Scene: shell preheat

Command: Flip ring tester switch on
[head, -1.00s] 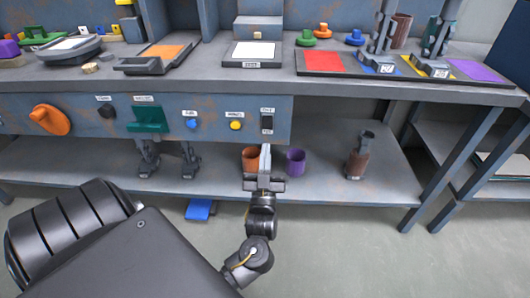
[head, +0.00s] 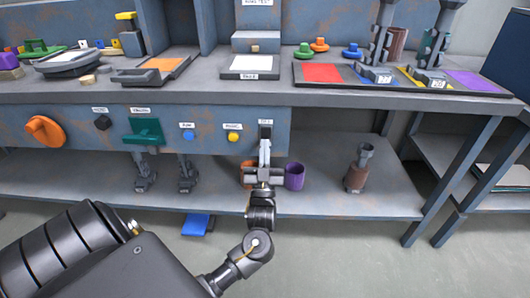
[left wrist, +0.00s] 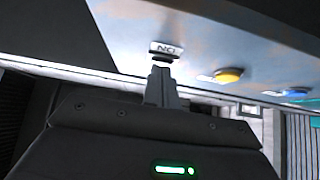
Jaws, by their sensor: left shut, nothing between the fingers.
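The switch (head: 265,130) is a small dark rocker under a white label at the right end of the blue-grey front panel (head: 210,115). In the head view my left gripper (head: 264,147) is shut and empty, fingers pointing up at the switch and covering its lower part. In the left wrist view the closed fingertips (left wrist: 162,72) are just below the dark switch (left wrist: 163,58) and its label. I cannot tell whether they touch it, nor the rocker's position. My right gripper is not in view.
Left of the switch on the panel are a yellow button (head: 233,137), a blue button (head: 188,136), a green handle (head: 144,131) and an orange knob (head: 45,131). An orange cup (head: 246,176) and a purple cup (head: 294,177) stand on the shelf behind my gripper.

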